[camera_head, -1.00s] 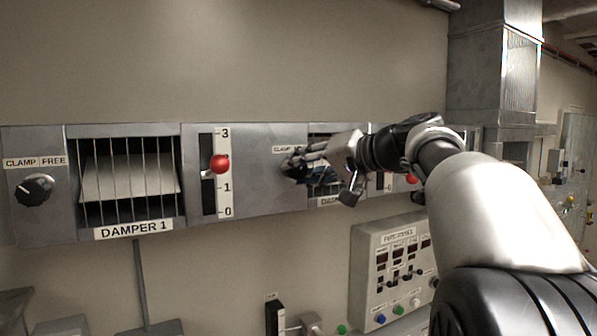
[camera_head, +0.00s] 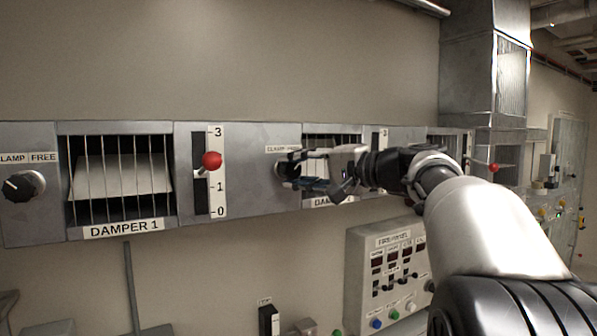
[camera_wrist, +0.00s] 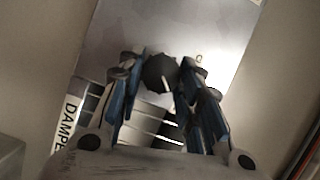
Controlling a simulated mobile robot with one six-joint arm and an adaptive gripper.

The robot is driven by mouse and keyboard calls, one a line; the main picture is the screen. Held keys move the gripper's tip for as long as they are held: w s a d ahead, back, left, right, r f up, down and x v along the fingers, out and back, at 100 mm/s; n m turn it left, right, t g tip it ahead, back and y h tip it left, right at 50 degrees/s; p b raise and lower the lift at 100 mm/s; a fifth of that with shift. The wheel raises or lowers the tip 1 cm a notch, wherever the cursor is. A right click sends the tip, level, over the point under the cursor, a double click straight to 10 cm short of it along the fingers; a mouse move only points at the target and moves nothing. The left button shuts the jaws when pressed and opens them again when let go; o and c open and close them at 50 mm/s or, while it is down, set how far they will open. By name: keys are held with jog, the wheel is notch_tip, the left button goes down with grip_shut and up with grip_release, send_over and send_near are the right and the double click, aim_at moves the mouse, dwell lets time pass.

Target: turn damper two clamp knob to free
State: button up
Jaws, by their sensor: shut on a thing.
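The damper two clamp knob (camera_wrist: 160,72) is round and black with a white pointer line, seen between the fingers in the wrist view. In the head view the knob (camera_head: 281,168) shows at the left of the second damper, under a partly hidden label (camera_head: 283,149). My gripper (camera_head: 291,171) reaches it from the right and is shut on it. In the wrist view the blue-sided fingers of my gripper (camera_wrist: 161,78) lie on either side of the knob. My arm hides much of the second damper's grille and its lever.
Damper 1's knob (camera_head: 24,186), grille and red-balled lever (camera_head: 211,160) are at the left. Another red-balled lever (camera_head: 493,167) is right of my arm. A control panel (camera_head: 388,275) hangs below. The wall above the dampers is bare.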

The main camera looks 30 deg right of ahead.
dwell(0.3)
jog(key=o, duration=1.1)
jog(key=shift+c, duration=0.2)
jog(key=v, duration=1.2)
